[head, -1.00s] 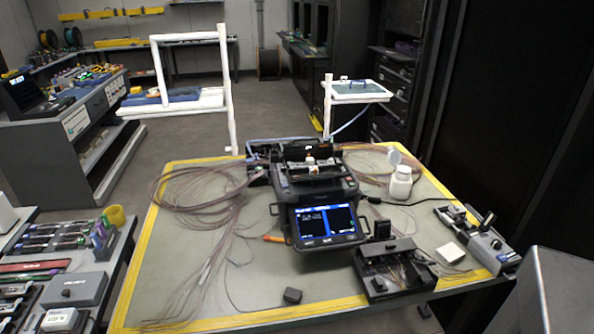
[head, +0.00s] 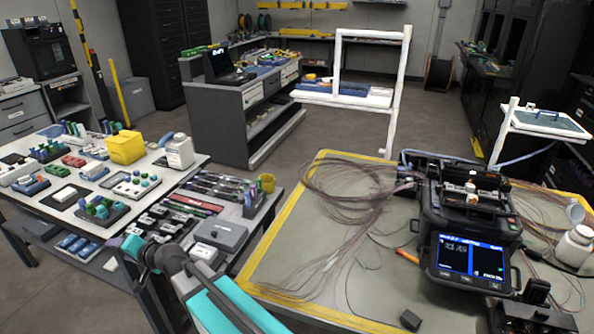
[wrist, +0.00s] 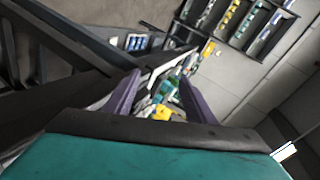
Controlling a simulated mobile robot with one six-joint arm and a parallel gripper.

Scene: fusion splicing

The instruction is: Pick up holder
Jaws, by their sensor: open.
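My gripper (wrist: 157,95) is open in the wrist view, with two purple fingers spread apart and nothing held between them. Beyond the fingers, small and tilted, are a cluttered white tabletop and a yellow piece (wrist: 161,112). In the head view my teal and grey arm reaches in from the bottom, near the tool table; the fingers cannot be made out there. I cannot tell which thing is the holder. A small dark block (head: 410,320) lies on the splicing table's front part, apart from my arm.
The splicer (head: 470,225) stands on the yellow-edged table (head: 335,270), with loose fibre coils (head: 345,195) to its left. A white bottle (head: 574,246) is at right. The left table holds a yellow box (head: 125,147), a white jug (head: 179,151) and several small trays. Open floor lies behind.

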